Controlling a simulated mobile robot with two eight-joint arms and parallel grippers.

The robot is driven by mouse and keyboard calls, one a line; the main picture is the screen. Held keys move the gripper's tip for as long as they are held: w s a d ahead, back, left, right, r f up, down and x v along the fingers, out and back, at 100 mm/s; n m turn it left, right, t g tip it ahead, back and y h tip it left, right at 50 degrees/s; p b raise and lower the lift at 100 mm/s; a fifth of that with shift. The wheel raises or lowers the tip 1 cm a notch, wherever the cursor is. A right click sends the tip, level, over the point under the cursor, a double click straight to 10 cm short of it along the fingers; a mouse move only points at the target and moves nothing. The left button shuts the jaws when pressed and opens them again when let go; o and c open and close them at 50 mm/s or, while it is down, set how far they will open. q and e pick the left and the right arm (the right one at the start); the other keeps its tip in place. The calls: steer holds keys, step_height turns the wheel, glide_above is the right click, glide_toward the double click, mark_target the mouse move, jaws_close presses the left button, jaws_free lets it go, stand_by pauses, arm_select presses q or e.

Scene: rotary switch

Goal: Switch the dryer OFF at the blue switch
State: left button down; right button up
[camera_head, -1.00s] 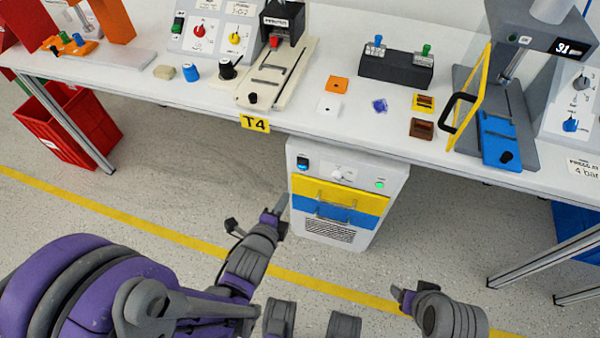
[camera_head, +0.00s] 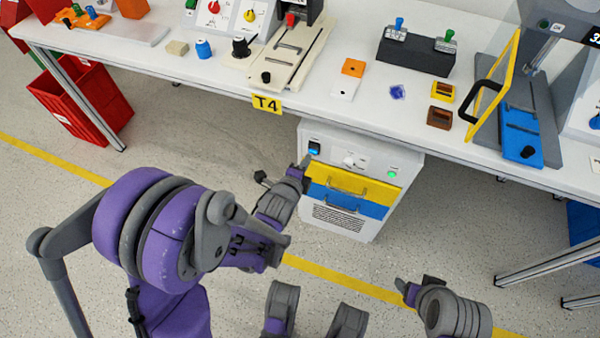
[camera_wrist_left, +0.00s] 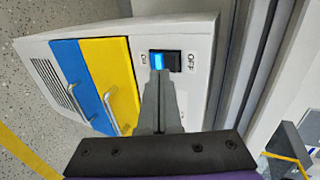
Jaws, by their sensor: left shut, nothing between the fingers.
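The dryer (camera_head: 345,225) is a white cabinet under the table with a yellow and a blue drawer. Its blue switch (camera_head: 314,148) is at the upper left of its front. In the left wrist view the switch (camera_wrist_left: 165,61) has a bright blue half beside the ON label and a dark half beside the OFF label. My left gripper (camera_head: 305,162) is shut and empty just in front of the dryer, near the switch. In the wrist view its fingertips (camera_wrist_left: 160,76) overlap the blue half's lower edge; I cannot tell if they touch. My right gripper (camera_head: 404,289) is low, away from the dryer.
A green lamp (camera_head: 392,174) glows on the dryer, right of a small knob (camera_head: 350,161). The table edge with the T4 label (camera_head: 267,104) overhangs above. Drawer handles (camera_head: 348,191) stick out below the switch. Open floor lies in front.

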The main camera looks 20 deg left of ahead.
mark_target(313, 147)
arm_select(q)
steer(key=shift+w+r, duration=0.15)
steer(key=shift+w, duration=0.5)
steer(key=shift+w+r, duration=0.15)
steer(key=shift+w, duration=0.5)
steer(key=shift+w+r+g+p, duration=0.3)
steer(key=shift+p, duration=0.15)
steer(key=shift+f, duration=0.2)
steer(key=shift+r, duration=0.1)
steer(key=shift+r+p, duration=0.4)
steer(key=shift+r, duration=0.3)
steer(key=shift+s, duration=0.1)
